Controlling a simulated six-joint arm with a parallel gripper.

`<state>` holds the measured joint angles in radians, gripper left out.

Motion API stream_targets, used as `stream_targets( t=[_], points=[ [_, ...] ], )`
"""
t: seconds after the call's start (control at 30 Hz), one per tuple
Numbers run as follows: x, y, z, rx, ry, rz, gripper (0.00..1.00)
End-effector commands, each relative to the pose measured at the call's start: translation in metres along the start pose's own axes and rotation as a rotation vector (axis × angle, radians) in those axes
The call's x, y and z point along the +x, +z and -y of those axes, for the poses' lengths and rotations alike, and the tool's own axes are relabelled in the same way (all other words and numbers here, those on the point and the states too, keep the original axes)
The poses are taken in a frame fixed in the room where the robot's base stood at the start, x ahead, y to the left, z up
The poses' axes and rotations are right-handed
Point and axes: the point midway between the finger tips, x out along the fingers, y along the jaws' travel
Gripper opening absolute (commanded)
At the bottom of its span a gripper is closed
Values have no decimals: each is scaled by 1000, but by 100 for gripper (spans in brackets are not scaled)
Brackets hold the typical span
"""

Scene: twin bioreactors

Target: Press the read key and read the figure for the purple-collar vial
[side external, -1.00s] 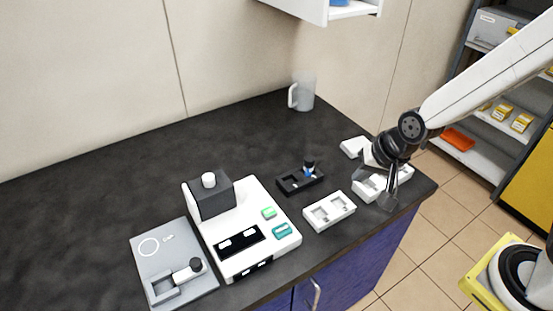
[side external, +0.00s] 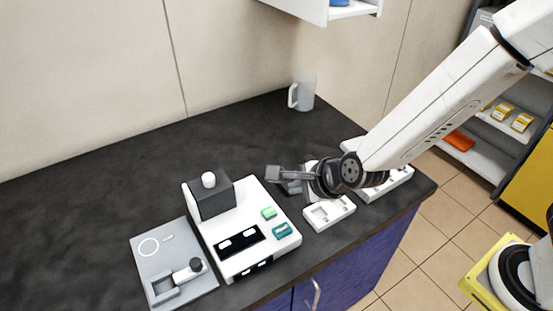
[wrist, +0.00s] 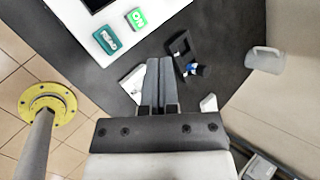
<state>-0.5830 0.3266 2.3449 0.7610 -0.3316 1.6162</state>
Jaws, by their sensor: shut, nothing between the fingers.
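The white reader (side external: 240,228) stands on the dark bench with a green key (side external: 269,213) and a teal key (side external: 282,230). Both also show in the wrist view, green (wrist: 136,18) and teal (wrist: 107,40); which is the read key I cannot tell. Its display (side external: 240,240) has two light patches too small to read. My gripper (side external: 272,173) is shut and empty, in the air near the black rack (side external: 292,188), partly hiding it. In the wrist view its fingers (wrist: 159,62) point toward the keys, apart from them. A vial with a blue band (wrist: 195,69) is at the black rack. No purple collar is visible.
A grey plate (side external: 160,250) with a black-capped vial (side external: 190,269) lies left of the reader. White racks (side external: 335,213) lie near the bench's right front edge. A mug (side external: 302,95) stands at the back. The bench's left side is clear.

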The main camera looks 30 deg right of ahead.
Motion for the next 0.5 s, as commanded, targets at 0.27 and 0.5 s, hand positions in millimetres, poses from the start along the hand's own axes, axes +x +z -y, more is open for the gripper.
stream_targets(
  t=[0.27, 0.5],
  points=[
    [5, 19, -9, 235, -51, 9, 0],
    [6, 22, -11, 293, -64, 11, 0]
  ],
)
